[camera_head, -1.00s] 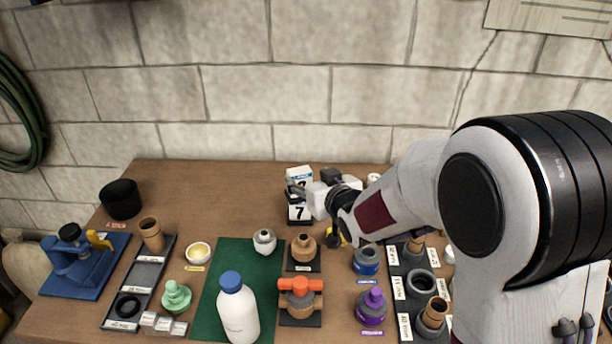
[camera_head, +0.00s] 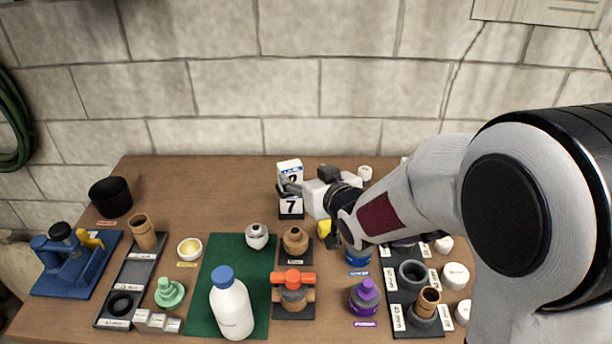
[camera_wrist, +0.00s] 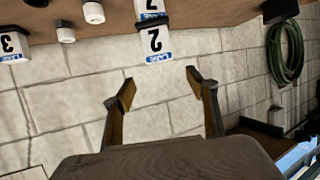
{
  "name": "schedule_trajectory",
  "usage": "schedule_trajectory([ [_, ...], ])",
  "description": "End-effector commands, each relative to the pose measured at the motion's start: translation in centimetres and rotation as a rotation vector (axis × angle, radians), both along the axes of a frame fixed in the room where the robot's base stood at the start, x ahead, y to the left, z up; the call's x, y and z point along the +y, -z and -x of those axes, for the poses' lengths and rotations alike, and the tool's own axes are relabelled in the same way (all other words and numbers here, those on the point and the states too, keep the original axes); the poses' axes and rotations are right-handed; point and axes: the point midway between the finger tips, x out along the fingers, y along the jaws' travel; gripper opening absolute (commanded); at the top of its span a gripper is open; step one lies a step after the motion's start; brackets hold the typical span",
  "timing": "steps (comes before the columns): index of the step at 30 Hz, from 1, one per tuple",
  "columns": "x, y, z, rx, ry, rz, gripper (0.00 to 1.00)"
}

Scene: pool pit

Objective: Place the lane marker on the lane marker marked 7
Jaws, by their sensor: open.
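A white lane marker (camera_head: 289,171) with a blue LANE label and a 2 sits upper-most at the back of the table, directly above the lane marker marked 7 (camera_head: 291,206). The 7 marker stands in a dark base. In the wrist view, which is upside down, the 2 marker (camera_wrist: 155,43) is just beyond my fingertips and slightly tilted in the picture. My gripper (camera_wrist: 161,86) is open, with nothing between its fingers. In the head view my gripper is beside the stack, and a grey part covers the seam between the two markers, so I cannot tell whether they touch.
Another lane marker marked 3 (camera_wrist: 12,46) and white capped pieces (camera_wrist: 93,12) stand nearby. Bare table (camera_head: 210,190) lies left of the stack.

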Motion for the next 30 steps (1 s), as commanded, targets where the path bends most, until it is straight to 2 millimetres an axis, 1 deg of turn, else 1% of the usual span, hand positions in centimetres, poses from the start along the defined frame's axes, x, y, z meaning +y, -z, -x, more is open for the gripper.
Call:
schedule_trajectory([
  [10,0.0,0.0,0.0,0.001,0.001,0.001,0.57],
  [14,-0.5,-0.4,0.2,0.006,0.011,0.006,0.57],
  [17,-1.4,-0.8,0.7,0.019,0.028,0.017,0.57],
  [23,-4.3,-2.2,2.7,0.071,0.087,0.054,0.57],
  [30,-8.5,-3.7,6.6,0.163,0.171,0.098,0.57],
])
